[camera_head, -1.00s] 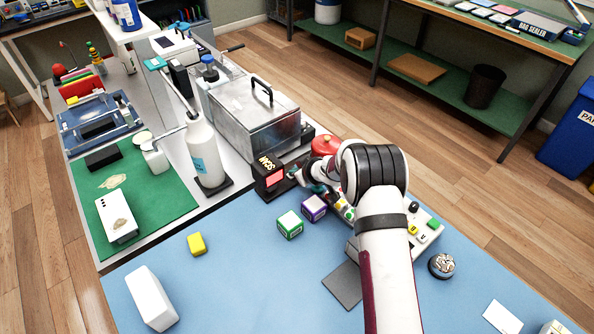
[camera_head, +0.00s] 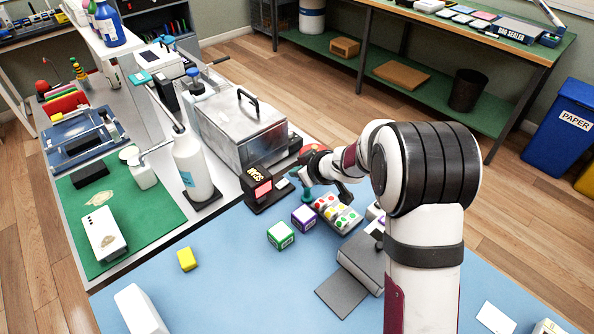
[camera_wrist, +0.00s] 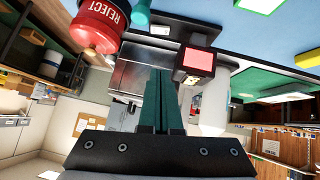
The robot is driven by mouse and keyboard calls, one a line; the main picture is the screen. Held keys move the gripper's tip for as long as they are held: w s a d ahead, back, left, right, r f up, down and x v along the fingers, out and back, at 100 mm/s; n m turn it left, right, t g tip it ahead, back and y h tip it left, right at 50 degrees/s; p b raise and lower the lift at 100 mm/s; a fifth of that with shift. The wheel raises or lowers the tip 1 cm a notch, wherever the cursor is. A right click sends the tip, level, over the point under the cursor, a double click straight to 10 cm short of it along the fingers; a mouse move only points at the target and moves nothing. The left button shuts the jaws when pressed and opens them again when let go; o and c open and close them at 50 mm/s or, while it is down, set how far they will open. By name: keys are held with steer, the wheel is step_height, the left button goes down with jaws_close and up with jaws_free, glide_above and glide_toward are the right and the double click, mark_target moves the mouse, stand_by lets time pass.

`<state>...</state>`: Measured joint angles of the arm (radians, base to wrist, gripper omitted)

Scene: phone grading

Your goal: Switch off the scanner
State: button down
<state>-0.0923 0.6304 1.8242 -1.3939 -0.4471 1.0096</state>
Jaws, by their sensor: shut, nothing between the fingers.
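The scanner (camera_head: 262,189) is a black box marked SCAN with a lit pinkish-red screen. It stands at the blue table's back edge, in front of the metal box. In the wrist view the scanner (camera_wrist: 197,62) is upper right of my fingertips, its screen lit pink. My gripper (camera_wrist: 161,72) has its dark green fingers together, with nothing between them. In the head view my gripper (camera_head: 304,166) is just right of the scanner, apart from its screen. Part of the fingers is hard to make out there. I cannot make out a switch clearly.
A red REJECT container (camera_wrist: 98,22) and a teal object (camera_wrist: 140,14) are close to my fingers. The metal box (camera_head: 238,128) is behind the scanner.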

steer(key=shift+w+d+r, duration=0.2)
steer(key=shift+w+d, duration=0.2)
steer(key=shift+w, duration=0.1)
glide_toward(283, 179)
steer(key=w+a, duration=0.2)
steer(key=shift+w+a+r, duration=0.1)
steer(key=shift+w+a, duration=0.05)
steer(key=shift+a, duration=0.15)
steer(key=f, duration=0.3)
steer(key=shift+w+f, duration=0.3)
steer(key=shift+w, duration=0.1)
steer(key=shift+f, duration=0.4)
steer(key=shift+w+d+f, duration=0.1)
